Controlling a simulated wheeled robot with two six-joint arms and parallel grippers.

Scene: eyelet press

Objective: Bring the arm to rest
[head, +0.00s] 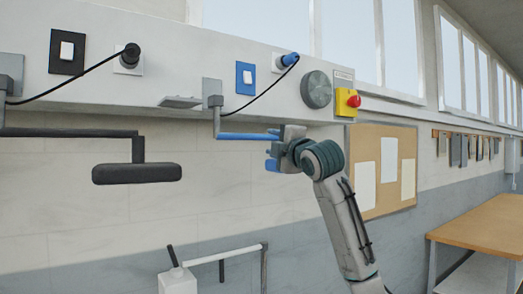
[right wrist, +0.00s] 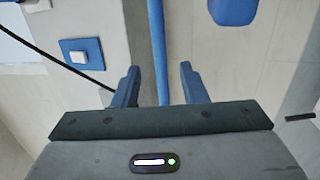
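A blue bar (head: 245,136) sticks out from a grey bracket (head: 215,103) under the white wall panel. A blue rounded part (head: 272,165) shows below its end, partly hidden by my right gripper. My right gripper (head: 281,146) is at the bar's right end. In the right wrist view its two fingers (right wrist: 160,72) are apart, with the blue bar (right wrist: 157,40) running between them and a gap visible on each side. The blue rounded part (right wrist: 232,10) shows at the top there. A black bar (head: 70,132) with a black pad (head: 137,173) hangs at the left. My left gripper is out of view.
The panel (head: 190,50) holds a black-framed switch (head: 67,50), a blue-framed switch (head: 245,77), plugs with cables, a grey knob (head: 316,89) and a red button (head: 353,101). A white stand (head: 177,281) is below. A wooden table (head: 485,225) stands at right.

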